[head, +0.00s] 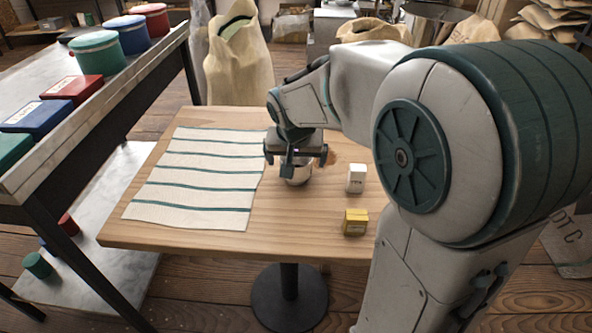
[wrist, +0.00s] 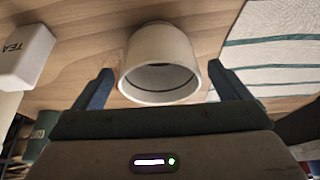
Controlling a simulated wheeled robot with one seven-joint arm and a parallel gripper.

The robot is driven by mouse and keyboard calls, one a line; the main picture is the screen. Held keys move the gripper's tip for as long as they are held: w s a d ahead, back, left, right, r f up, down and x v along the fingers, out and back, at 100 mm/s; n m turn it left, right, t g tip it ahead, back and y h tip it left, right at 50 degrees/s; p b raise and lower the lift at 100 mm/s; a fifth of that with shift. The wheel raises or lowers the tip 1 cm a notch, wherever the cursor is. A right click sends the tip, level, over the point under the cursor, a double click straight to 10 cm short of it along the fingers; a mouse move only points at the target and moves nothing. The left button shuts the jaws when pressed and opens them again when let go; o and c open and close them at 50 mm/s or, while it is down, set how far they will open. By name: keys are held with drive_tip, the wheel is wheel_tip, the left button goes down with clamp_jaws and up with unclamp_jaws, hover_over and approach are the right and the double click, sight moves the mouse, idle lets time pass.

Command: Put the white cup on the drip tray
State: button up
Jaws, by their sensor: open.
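The white cup (head: 298,179) stands on the wooden table, right of the striped cloth, partly hidden under my gripper (head: 296,158). In the wrist view the cup (wrist: 160,60) is between my two open fingers, its round mouth facing the camera. I see a gap on each side, and the fingers do not appear to be closed on it. I cannot make out a drip tray in either view.
A white tea box (head: 356,178) and a yellow box (head: 355,222) stand right of the cup. The striped cloth (head: 196,180) lies flat and empty on the left. A dark-framed shelf (head: 120,100) with canisters and boxes is left of the table.

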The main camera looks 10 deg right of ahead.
drive_tip(key=shift+x, duration=1.2)
drive_tip(key=c, duration=1.3)
drive_tip(key=shift+r, duration=0.1)
